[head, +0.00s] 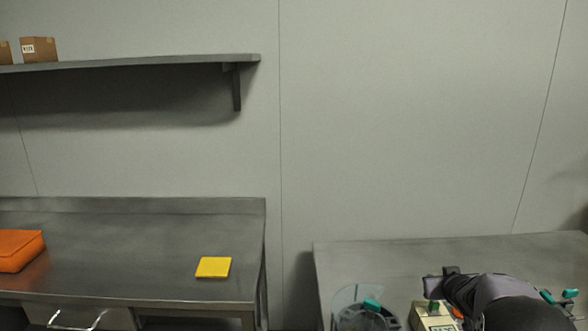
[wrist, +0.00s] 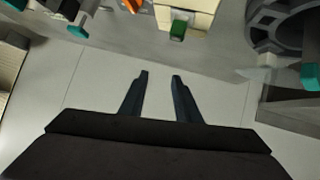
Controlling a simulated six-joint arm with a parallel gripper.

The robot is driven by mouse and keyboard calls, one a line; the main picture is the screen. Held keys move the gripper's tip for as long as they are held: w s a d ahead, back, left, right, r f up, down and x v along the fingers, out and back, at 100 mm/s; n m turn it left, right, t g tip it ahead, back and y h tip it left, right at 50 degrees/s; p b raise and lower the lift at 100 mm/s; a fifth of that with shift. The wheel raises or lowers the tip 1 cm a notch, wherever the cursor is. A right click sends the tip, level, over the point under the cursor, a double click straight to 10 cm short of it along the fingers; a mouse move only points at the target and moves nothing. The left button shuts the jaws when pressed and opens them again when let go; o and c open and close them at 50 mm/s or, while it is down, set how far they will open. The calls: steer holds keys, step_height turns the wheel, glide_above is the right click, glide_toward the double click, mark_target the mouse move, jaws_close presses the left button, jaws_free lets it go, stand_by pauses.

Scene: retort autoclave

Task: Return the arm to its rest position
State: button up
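My gripper (wrist: 160,75) shows in the wrist view with its two dark fingers apart and nothing between them. Pale floor shows between and beyond the fingers. In the head view my dark arm (head: 495,295) is at the lower right, over the right-hand steel table; I cannot make out the fingertips there. A cream box (head: 421,323) with a green part stands by the arm. In the wrist view the cream box (wrist: 198,18) and its green part (wrist: 178,30) lie beyond the fingertips, apart from them.
A round grey vessel (wrist: 262,38) with teal-tipped parts (wrist: 310,76) stands on the right-hand table (head: 400,257). More teal handles (head: 547,297) show beside my arm. The left table (head: 120,240) holds a yellow square (head: 213,267) and an orange case (head: 18,250). A wall shelf (head: 140,63) carries boxes.

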steer(key=s+a+f+g+y+p, duration=0.1)
steer(key=s+a+g, duration=0.2)
steer(key=s+a, duration=0.5)
steer(key=s+a+f+g+y+p, duration=0.1)
steer(key=s+a+g, duration=0.3)
steer(key=s+a, duration=0.5)
steer(key=s+a+f+n+g+y+p, duration=0.1)
steer(key=s+a, duration=0.7)
steer(key=s, duration=1)
steer(key=f+g+p, duration=0.1)
steer(key=g+p, duration=0.1)
steer(key=g, duration=0.1)
steer(key=shift+s+a+f+y, duration=0.3)
steer(key=shift+f, duration=0.1)
step_height(320, 180, down, 14)
steer(key=b, duration=1.3)
steer(key=shift+r+b, duration=0.15)
steer(key=shift+b, duration=0.25)
